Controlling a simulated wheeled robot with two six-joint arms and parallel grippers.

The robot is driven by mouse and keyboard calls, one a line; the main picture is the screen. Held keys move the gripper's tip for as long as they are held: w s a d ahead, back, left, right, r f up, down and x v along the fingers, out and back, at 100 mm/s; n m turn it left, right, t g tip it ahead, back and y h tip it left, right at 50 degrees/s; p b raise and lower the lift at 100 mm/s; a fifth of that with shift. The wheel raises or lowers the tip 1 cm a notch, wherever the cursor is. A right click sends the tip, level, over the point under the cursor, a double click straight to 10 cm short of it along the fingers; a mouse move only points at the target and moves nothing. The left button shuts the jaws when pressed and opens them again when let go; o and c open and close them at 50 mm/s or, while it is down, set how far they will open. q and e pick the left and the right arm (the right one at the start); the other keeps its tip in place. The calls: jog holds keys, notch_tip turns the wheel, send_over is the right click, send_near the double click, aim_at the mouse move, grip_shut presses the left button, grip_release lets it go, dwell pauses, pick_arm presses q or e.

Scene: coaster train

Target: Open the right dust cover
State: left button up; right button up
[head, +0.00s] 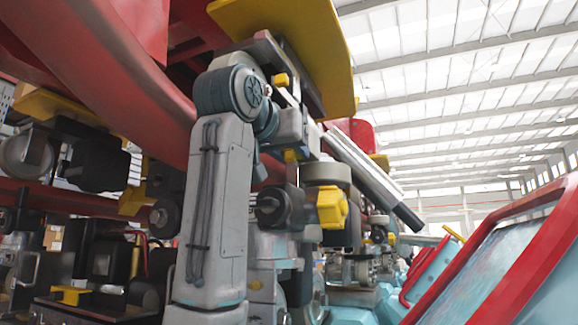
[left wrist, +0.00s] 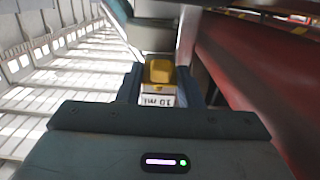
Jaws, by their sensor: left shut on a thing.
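In the left wrist view, my left gripper (left wrist: 160,86) is shut on a small yellow block (left wrist: 159,71). A white label with dark print sits just below the block, between the fingers. In the head view my grey left arm rises in front of the machinery, and its upper end is close under a large yellow panel (head: 318,55) with a dark edge. I cannot tell whether this panel is the right dust cover. The fingertips do not show clearly in the head view. My right gripper does not show.
A thick red beam (head: 120,60) crosses the upper left behind my arm. Wheels, dark blocks and yellow parts (head: 332,207) crowd the middle and left. A silver cylinder (head: 365,170) slants down to the right. A red-framed panel (head: 500,250) stands at lower right. Open air lies at upper right.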

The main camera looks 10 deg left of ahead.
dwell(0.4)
pick_arm(q)
jog(key=o, duration=0.7)
jog(key=shift+c, duration=0.2)
jog(key=shift+s+f, duration=0.1)
jog(key=b+v, duration=0.5)
jog(key=v, duration=0.5)
jog(key=shift+s+b, duration=0.25)
jog(key=shift+b, duration=0.1)
jog(key=shift+a, duration=0.1)
